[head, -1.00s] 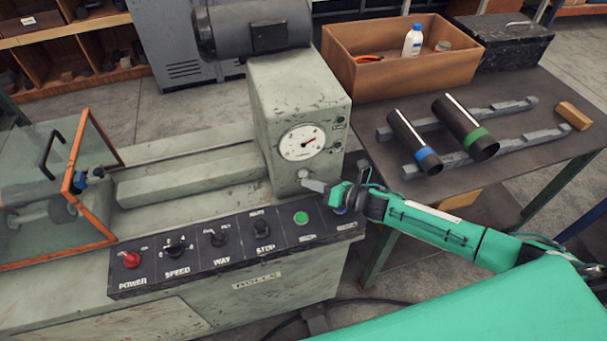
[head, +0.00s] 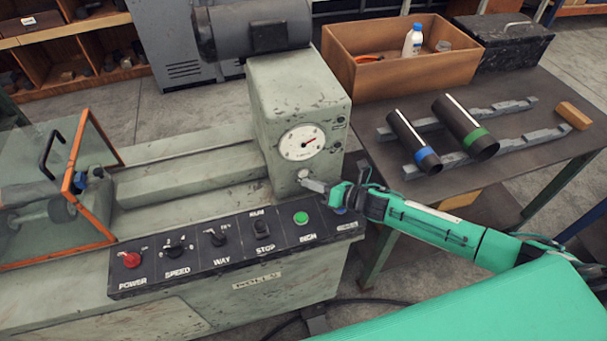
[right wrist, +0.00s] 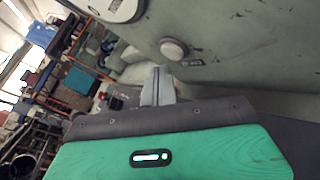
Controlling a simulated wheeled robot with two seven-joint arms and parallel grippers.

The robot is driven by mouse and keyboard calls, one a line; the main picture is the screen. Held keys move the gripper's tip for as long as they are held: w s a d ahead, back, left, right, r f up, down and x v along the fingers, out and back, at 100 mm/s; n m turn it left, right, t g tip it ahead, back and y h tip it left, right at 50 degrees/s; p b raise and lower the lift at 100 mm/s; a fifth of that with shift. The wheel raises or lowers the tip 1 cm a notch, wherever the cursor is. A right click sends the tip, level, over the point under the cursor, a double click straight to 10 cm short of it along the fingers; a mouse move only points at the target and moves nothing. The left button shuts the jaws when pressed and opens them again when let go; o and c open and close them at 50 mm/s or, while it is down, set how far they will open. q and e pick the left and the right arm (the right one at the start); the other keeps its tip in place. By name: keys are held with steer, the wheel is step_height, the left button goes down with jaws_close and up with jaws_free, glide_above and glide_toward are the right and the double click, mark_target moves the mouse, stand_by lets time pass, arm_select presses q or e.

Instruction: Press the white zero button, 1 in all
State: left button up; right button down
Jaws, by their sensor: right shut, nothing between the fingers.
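The white zero button (head: 303,174) is a small round knob on the front of the grey-green machine housing, below the dial. In the right wrist view the white button (right wrist: 173,48) sits just beyond and right of my fingertips, with a small label beside it. My right gripper (head: 308,185) is shut and empty, its fingertips just below and right of the button in the head view. In the right wrist view my right gripper (right wrist: 157,72) points toward the panel; a small gap to the button seems to show. My left gripper is not in view.
The dial gauge (head: 302,142) is above the button. The control panel (head: 230,247) with a red button, switches and a green button (head: 301,218) runs below my gripper. A table (head: 410,198) with two dark pipes stands on the right.

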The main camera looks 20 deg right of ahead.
steer(key=shift+w, duration=0.15)
steer(key=shift+w, duration=0.3)
steer(key=shift+w+b, duration=0.4)
stand_by(0.8)
stand_by(0.4)
steer(key=shift+s, duration=0.85)
steer(key=shift+s+p, duration=0.4)
steer(key=shift+s, duration=2.1)
